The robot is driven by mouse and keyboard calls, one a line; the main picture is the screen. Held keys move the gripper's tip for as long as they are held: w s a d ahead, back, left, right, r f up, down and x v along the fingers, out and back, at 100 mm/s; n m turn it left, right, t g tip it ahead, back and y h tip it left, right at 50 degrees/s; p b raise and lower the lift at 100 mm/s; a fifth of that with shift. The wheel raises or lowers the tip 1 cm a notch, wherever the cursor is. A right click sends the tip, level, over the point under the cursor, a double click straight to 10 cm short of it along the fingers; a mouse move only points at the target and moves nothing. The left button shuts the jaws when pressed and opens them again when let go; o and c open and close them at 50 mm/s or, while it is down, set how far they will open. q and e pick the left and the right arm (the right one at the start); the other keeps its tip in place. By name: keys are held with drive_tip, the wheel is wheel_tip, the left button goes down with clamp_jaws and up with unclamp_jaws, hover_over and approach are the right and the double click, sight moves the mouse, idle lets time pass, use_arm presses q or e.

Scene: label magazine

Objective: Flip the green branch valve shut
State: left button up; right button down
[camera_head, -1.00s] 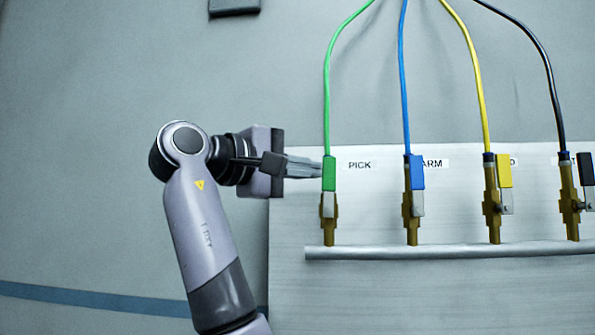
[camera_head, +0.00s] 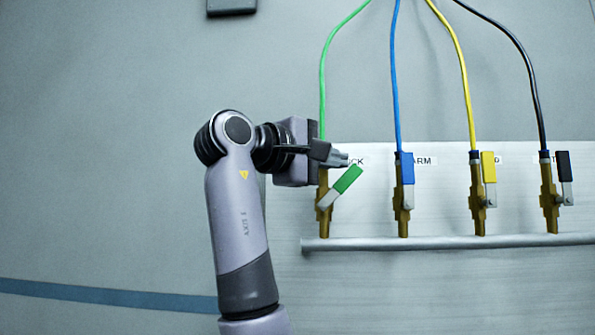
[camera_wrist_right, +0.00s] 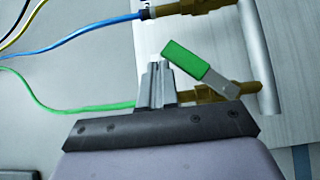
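The green branch valve has a brass body (camera_head: 324,205) on the pipe below the green hose (camera_head: 322,80). Its green lever (camera_head: 347,179) slants up to the right, between upright and level. My right gripper (camera_head: 346,160) is shut with nothing between its fingers. Its fingertips are just above and left of the lever's upper part; I cannot tell whether they touch. In the right wrist view the closed fingers (camera_wrist_right: 157,82) are beside the green lever (camera_wrist_right: 193,60), which tilts across the brass body. My left gripper is not in view.
To the right are valves with upright blue (camera_head: 407,168), yellow (camera_head: 488,167) and black (camera_head: 563,166) levers. All stand on a grey pipe (camera_head: 450,241) before a pale panel. The "PICK" label (camera_head: 358,162) is partly hidden by my gripper. Left of my arm is clear.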

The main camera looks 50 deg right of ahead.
sight(356, 170)
drive_tip(key=shift+s+d+f, duration=0.3)
drive_tip(key=shift+s+d, duration=0.15)
drive_tip(key=shift+s, duration=0.1)
drive_tip(key=shift+s+d+f, duration=0.3)
drive_tip(key=shift+s+d, duration=0.1)
drive_tip(key=shift+s, duration=0.1)
drive_tip(key=shift+s+d+f+m+y, duration=0.3)
drive_tip(key=shift+s+f+m+y, duration=0.1)
drive_tip(key=shift+m+y, duration=0.4)
drive_tip(key=shift+s+d+f+m+t+y+p, duration=0.25)
drive_tip(key=shift+s+f+m+t+y+p, duration=0.15)
drive_tip(key=shift+f+m+y+p, duration=0.3)
drive_tip(key=shift+w+r, duration=0.1)
